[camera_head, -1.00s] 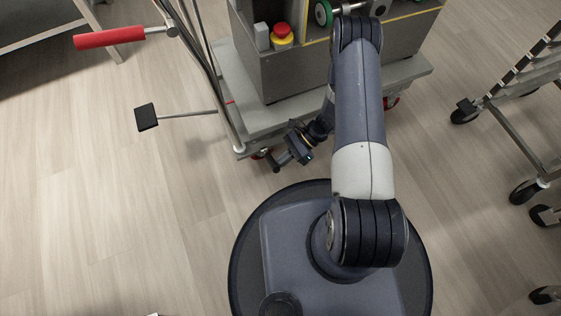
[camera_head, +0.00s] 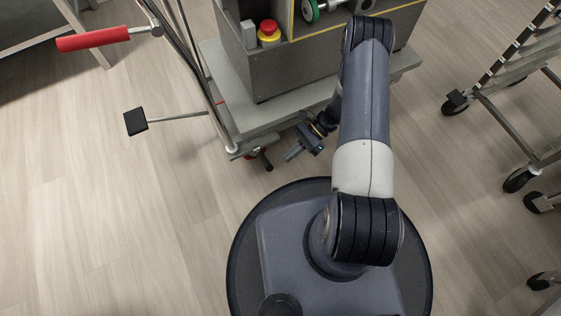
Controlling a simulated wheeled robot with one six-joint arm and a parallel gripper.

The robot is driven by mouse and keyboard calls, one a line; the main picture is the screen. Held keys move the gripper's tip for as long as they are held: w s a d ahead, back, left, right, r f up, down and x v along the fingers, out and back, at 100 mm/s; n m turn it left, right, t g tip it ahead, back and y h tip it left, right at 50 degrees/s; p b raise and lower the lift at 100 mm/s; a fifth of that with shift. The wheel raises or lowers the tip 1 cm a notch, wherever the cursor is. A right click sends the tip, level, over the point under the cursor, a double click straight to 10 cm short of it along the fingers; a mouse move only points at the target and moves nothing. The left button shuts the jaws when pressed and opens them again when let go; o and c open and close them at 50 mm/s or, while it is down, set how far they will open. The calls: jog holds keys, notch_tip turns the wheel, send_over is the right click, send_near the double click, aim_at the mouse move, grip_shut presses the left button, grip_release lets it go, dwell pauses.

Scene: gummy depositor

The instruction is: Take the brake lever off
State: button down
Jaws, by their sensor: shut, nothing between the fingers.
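The brake lever (camera_head: 266,161) appears to be the small dark piece sticking out from the red caster (camera_head: 252,154) under the near corner of the machine's cart. My gripper (camera_head: 290,156) is low, just right of the lever, with a small gap of floor between them in the picture. Its fingers are shut and hold nothing. Whether the lever is tilted up or pressed down is too small to tell.
The grey cart (camera_head: 285,115) carries the machine with a red and yellow stop button (camera_head: 269,31). A black pedal (camera_head: 135,121) and a red handle (camera_head: 93,40) jut out left. A wheeled rack (camera_head: 520,120) stands right.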

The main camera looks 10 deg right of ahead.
jog(key=shift+w+v, duration=0.15)
jog(key=shift+v, duration=0.7)
jog(key=shift+w+v, duration=0.15)
jog(key=shift+v, duration=0.7)
jog(key=shift+a+f, duration=0.1)
jog(key=shift+f, duration=0.05)
